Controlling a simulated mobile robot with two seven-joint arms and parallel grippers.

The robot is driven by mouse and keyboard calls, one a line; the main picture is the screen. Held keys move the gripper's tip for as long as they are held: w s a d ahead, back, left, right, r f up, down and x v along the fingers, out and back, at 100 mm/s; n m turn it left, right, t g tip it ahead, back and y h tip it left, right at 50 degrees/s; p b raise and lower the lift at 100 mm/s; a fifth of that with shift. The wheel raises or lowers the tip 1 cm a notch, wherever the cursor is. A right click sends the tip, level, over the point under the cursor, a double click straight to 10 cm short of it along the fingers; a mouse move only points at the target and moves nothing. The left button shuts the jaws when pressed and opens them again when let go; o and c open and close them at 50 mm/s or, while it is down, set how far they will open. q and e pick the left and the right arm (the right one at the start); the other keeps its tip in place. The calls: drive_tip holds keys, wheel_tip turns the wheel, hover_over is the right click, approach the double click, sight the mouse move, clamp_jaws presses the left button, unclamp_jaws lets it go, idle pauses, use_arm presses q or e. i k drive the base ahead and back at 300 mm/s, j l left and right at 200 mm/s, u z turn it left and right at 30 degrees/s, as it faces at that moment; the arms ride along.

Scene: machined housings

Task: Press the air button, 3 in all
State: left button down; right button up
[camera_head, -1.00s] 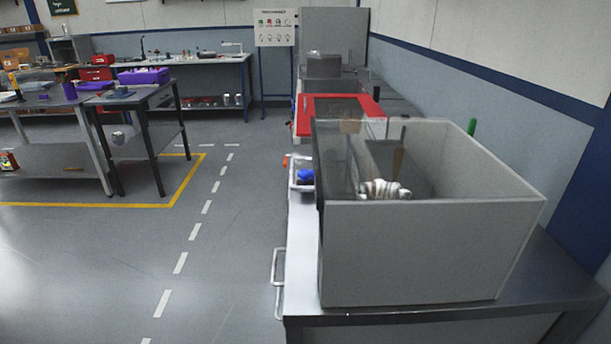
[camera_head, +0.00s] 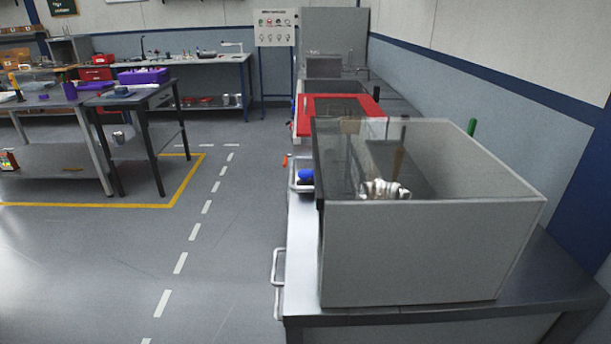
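Neither of my grippers shows in the head view. I cannot make out an air button. A grey box-shaped cabinet (camera_head: 420,250) with a clear top and front stands on the bench at the right. Inside it is a silvery machined part (camera_head: 384,189), partly seen through the clear panel. A brown-handled upright tool (camera_head: 399,158) stands behind that part. A small green piece (camera_head: 471,127) sticks up behind the cabinet's back wall.
The cabinet stands on a dark-topped bench (camera_head: 560,275) with a white handle (camera_head: 277,268) on its front. Beyond are a red-framed unit (camera_head: 304,116) and a tray with a blue item (camera_head: 305,176). A work table (camera_head: 60,97) stands left. The floor between is clear.

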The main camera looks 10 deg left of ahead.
sight(304, 174)
drive_tip(key=j+z, duration=0.4)
drive_tip(key=j, duration=0.15)
drive_tip(key=j+z, duration=0.45)
drive_tip(key=k+j+z, duration=0.25)
drive_tip(key=j+z, duration=0.15)
drive_tip(key=j, duration=0.2)
